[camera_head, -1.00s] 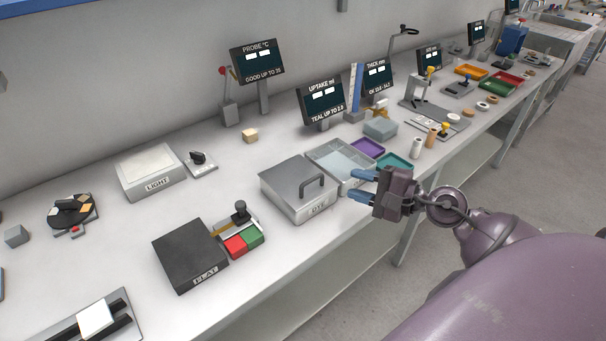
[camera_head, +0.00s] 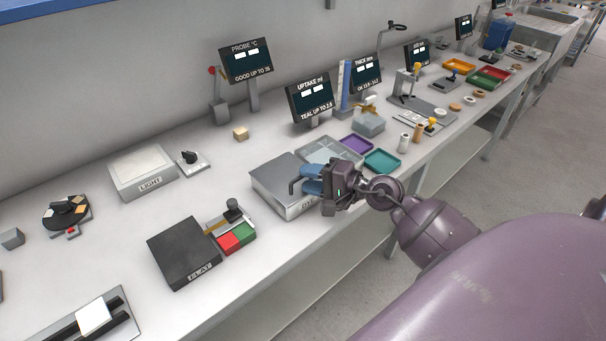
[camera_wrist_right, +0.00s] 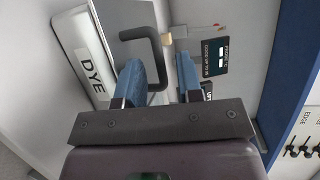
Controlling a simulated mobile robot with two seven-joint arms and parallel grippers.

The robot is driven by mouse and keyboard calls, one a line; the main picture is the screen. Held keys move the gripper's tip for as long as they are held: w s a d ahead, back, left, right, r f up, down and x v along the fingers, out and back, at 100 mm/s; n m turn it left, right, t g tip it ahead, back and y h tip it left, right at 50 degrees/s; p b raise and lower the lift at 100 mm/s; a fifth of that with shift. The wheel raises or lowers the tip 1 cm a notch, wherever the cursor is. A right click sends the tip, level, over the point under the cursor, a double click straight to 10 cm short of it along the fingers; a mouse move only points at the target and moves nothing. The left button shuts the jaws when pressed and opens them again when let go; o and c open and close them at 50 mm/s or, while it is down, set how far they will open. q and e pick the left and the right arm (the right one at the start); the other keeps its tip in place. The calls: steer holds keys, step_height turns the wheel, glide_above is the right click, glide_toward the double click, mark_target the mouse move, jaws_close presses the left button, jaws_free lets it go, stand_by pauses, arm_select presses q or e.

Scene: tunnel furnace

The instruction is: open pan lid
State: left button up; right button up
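The pan is a grey metal box labelled DYE (camera_head: 278,199), with a flat lid (camera_head: 276,169) lying closed on it. A dark bent handle (camera_head: 293,186) stands up from the lid; its right part is hidden by my gripper in the head view. My right gripper (camera_head: 309,179) is at the handle with its blue fingers apart. In the right wrist view, the handle (camera_wrist_right: 158,48) shows between the open fingertips (camera_wrist_right: 160,66). I cannot tell whether either finger touches it. My left gripper is not in view.
A compartmented tray (camera_head: 330,149) stands right behind the pan, with purple (camera_head: 357,144) and teal (camera_head: 383,161) trays beyond. A black FLAT block (camera_head: 183,252) and red and green pads (camera_head: 230,243) lie to the left.

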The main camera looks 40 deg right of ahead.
mark_target(287, 171)
steer(key=shift+x, duration=1.2)
steer(key=shift+c, duration=0.2)
jaws_close()
